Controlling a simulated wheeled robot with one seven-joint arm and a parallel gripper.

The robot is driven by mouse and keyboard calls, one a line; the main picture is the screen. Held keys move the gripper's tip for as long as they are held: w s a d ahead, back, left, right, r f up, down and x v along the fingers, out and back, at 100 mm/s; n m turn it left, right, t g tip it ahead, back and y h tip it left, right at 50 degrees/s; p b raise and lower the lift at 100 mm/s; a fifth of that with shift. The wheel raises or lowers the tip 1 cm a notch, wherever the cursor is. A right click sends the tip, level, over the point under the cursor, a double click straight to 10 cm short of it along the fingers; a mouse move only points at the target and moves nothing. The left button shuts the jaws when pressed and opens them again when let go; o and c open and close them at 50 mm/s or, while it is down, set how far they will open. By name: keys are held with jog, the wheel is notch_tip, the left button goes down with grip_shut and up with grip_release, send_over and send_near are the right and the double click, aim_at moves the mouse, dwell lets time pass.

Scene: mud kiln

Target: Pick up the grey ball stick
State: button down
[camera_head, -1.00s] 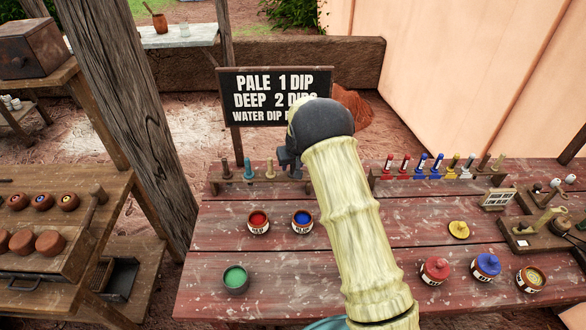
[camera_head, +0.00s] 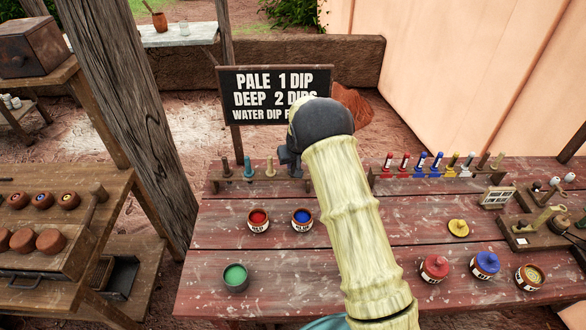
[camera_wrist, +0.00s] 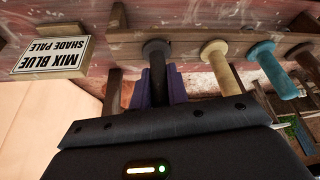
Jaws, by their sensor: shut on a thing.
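The grey ball stick (camera_wrist: 155,50) stands in the wooden rack in the wrist view, its dark round end toward the top of the picture. My gripper (camera_wrist: 160,82) is shut on its shaft, with purple finger parts on both sides. The lower shaft is hidden by the fingers and the gripper body. In the head view my gripper (camera_head: 291,160) is at the right end of the left rack (camera_head: 233,182), and the arm hides most of that spot. I cannot tell whether the stick is clear of its slot.
A cream stick (camera_head: 270,167), a teal stick (camera_head: 248,168) and a brown stick (camera_head: 227,168) stand to its left in the head view. Red (camera_head: 258,220) and blue (camera_head: 302,219) pots sit in front. A second rack (camera_head: 420,177) of several colored sticks is right. A black sign (camera_head: 262,92) stands behind.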

jog(key=shift+a+r, duration=0.1)
jog(key=shift+w+r, duration=0.1)
jog(key=shift+r, duration=0.25)
notch_tip(320, 180, up, 9)
jog(key=shift+r+b, duration=0.1)
jog(key=shift+b, duration=0.85)
